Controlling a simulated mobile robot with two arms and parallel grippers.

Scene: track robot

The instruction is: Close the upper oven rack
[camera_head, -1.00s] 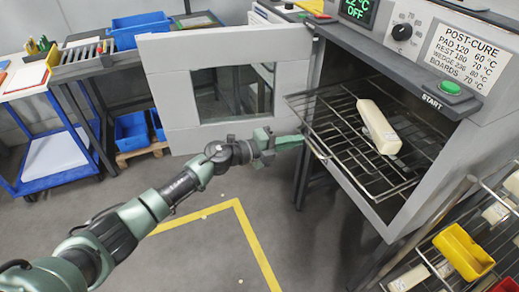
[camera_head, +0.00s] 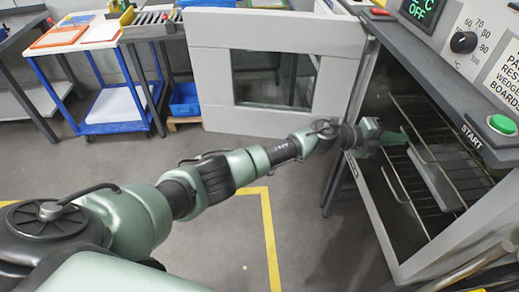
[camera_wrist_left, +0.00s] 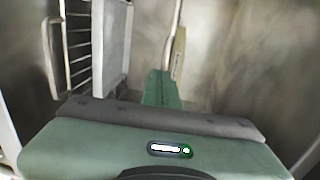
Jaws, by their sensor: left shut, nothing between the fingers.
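The oven (camera_head: 345,190) stands at the right with its door (camera_head: 205,75) swung open to the left. Inside it are wire racks; the upper rack (camera_head: 432,125) shows at the opening, and its back part is hidden. A pale grey block (camera_head: 436,180) shows among the rack wires. My left gripper (camera_head: 402,138) is shut and empty, its fingertips at the oven opening beside the rack fronts; I cannot tell whether they touch. In the left wrist view the shut fingers (camera_wrist_left: 161,88) point inward, with rack wires (camera_wrist_left: 78,45) and a handle to their left. My right gripper is not in view.
The control panel with a green start button (camera_head: 502,124) is above the opening. A blue-framed cart (camera_head: 110,127) and a blue bin (camera_head: 184,100) stand at the left. Yellow floor tape (camera_head: 270,235) marks otherwise clear floor in front.

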